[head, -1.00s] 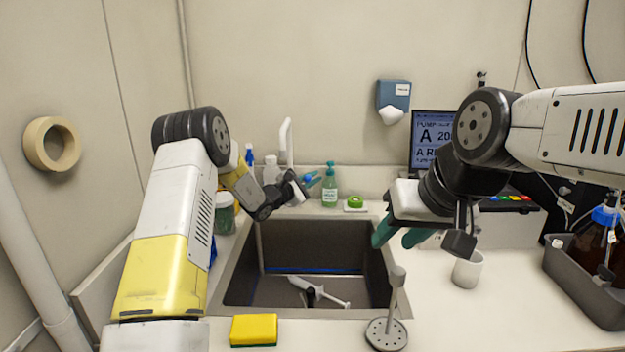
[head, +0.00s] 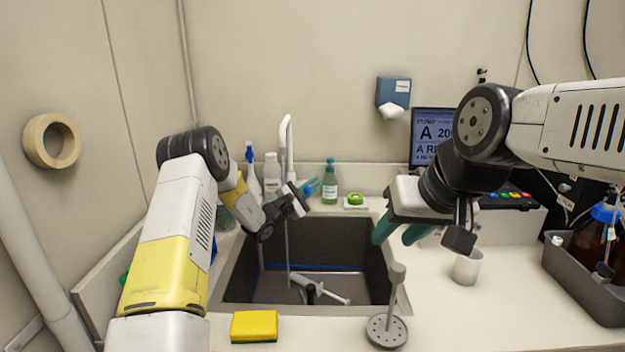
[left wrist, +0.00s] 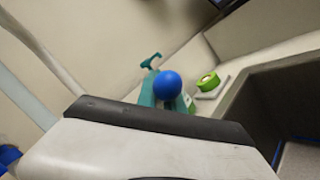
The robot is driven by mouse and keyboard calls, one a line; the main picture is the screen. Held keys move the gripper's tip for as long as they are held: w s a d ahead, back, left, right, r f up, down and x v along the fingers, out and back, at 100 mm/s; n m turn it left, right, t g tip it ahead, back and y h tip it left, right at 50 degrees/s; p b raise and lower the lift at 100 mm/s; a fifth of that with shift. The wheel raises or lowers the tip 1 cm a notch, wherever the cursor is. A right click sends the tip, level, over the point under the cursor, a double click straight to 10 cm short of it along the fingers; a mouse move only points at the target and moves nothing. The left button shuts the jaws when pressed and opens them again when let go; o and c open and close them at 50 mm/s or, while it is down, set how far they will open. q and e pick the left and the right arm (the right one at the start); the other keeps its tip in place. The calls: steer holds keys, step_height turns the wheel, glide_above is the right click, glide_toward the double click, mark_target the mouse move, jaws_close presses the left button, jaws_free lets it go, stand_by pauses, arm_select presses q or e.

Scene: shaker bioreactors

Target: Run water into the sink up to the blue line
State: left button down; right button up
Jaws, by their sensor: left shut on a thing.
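The grey sink (head: 232,285) has a blue line (head: 325,268) low on its inner back wall. A white tap (head: 284,140) rises behind it, and a thin vertical stream (head: 287,250) falls into the basin. No water surface is clear, so I cannot tell the level. My left gripper (head: 311,187) is behind the sink, shut on the tap's blue ball knob; in the left wrist view the blue knob (left wrist: 168,84) sits between the teal fingertips. My right gripper (head: 400,236) is open and empty, above the sink's right edge.
A white syringe-like object (head: 330,296) and a dark upright piece lie in the basin. A yellow sponge (head: 254,326) and a drain strainer with a stem (head: 387,330) sit at the front. A soap bottle (head: 329,186), green tape roll (head: 355,199) and white cup (head: 467,267) stand nearby.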

arm_select(q)
steer(key=shift+s+f+m+t+h, duration=0.15)
steer(key=shift+s+f+m+h, duration=0.05)
steer(key=shift+f+m+h, duration=0.55)
steer(key=shift+s+f+m+t+h, duration=0.2)
steer(key=shift+f+m+h, duration=0.35)
steer(key=shift+f, duration=0.35)
steer(key=shift+s+f+m+t+h, duration=0.2)
steer(key=shift+f+m+h, duration=0.3)
steer(key=shift+f+m, duration=0.3)
steer(key=c, duration=1.5)
jaws_free()
steer(key=s+r, duration=0.1)
steer(key=s, duration=0.4)
steer(key=s+r, duration=0.2)
steer(key=s, duration=0.3)
steer(key=s+r, duration=0.2)
steer(key=s, duration=0.4)
steer(key=shift+a, duration=0.25)
